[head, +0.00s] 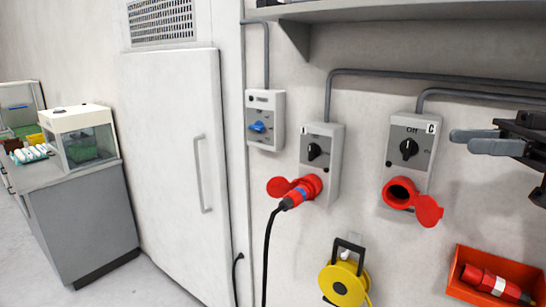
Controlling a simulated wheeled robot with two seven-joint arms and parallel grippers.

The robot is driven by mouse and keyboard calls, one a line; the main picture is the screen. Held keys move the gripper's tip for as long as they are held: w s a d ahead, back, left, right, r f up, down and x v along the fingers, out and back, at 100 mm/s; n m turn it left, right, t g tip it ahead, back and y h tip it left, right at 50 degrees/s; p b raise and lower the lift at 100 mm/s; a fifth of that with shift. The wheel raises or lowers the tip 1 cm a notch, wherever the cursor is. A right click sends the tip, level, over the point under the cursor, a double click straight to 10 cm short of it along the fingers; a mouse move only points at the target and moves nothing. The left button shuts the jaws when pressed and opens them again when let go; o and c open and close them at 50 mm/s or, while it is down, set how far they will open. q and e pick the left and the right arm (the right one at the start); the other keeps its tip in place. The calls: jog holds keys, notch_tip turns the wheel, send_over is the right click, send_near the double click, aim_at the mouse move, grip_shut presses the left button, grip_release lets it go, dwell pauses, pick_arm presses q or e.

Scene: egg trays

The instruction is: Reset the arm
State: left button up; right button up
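My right gripper (474,141) reaches in from the right edge, in front of the wall and to the right of the right-hand switch box. Its two grey fingers point left and partly overlap from this angle, so the gap between them cannot be judged. I see nothing held at the fingertips. My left gripper and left arm are not in view.
Wall boxes include a blue-knob switch (259,127), a socket box with a red plug (295,196) in it, and an open red socket (401,192). Below are a yellow cable reel (343,281) and an orange bin (459,273). A white cabinet (165,160) and counter (80,215) stand left.

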jog(key=w+a+f+m+t+h, duration=0.1)
jog(key=w+a+f+t+h, duration=0.15)
jog(key=a+f, duration=0.65)
jog(key=w+a+f+m+t+h, duration=0.2)
jog(key=w+a+f+t, duration=0.25)
jog(key=f, duration=0.75)
jog(key=w+a+f+m+t+h, duration=0.1)
jog(key=w+a+f+t+h, duration=0.15)
jog(key=a+f, duration=0.7)
jog(key=s+d+f+m+g+h, duration=0.45)
jog(key=s+d+f+m, duration=0.2)
jog(key=s+f, duration=0.5)
jog(key=s+d+f+m+g+h, duration=0.3)
jog(key=s+d+f+m+h, duration=0.45)
jog(key=s, duration=0.65)
notch_tip(320, 180, down, 31)
jog(key=s+n+g+y, duration=0.1)
jog(key=s+n, duration=0.1)
jog(key=n, duration=0.1)
jog(key=s+d+f+g, duration=0.1)
jog(key=s+d+f, duration=0.1)
jog(key=s+f, duration=1.5)
jog(key=s, duration=0.2)
jog(key=shift+s+d, duration=0.3)
jog(key=shift+d, duration=0.05)
